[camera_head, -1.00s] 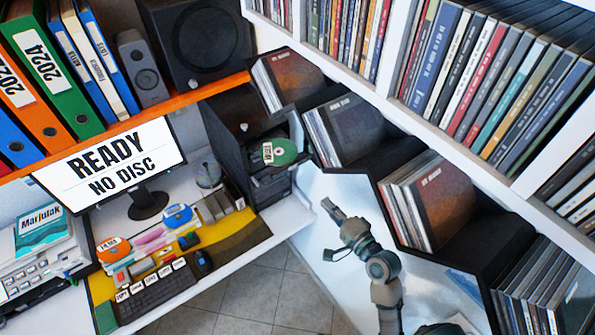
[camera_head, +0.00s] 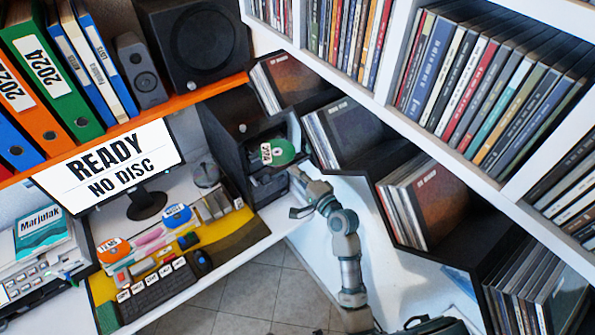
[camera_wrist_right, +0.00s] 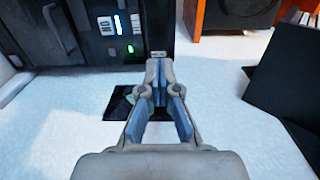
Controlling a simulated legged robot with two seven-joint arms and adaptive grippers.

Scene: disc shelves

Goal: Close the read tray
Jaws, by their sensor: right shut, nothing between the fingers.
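The black disc machine (camera_head: 228,135) stands at the right end of the desk. A disc with a green and white label (camera_head: 279,152) shows at its open front, apparently on the read tray; the tray's own edges are hard to make out. My right gripper (camera_head: 296,176) is just right of and below the disc, close to the machine's front. In the wrist view the right gripper (camera_wrist_right: 159,65) is shut and empty, its tips before the machine's dark front (camera_wrist_right: 100,35). Contact cannot be told. My left gripper is not in view.
The monitor (camera_head: 110,162) reads "READY NO DISC". Black stepped shelves with disc sleeves (camera_head: 350,130) stand close to the right of the machine. A desk mat with a keyboard (camera_head: 155,290) lies at left. The floor (camera_head: 270,290) below is clear.

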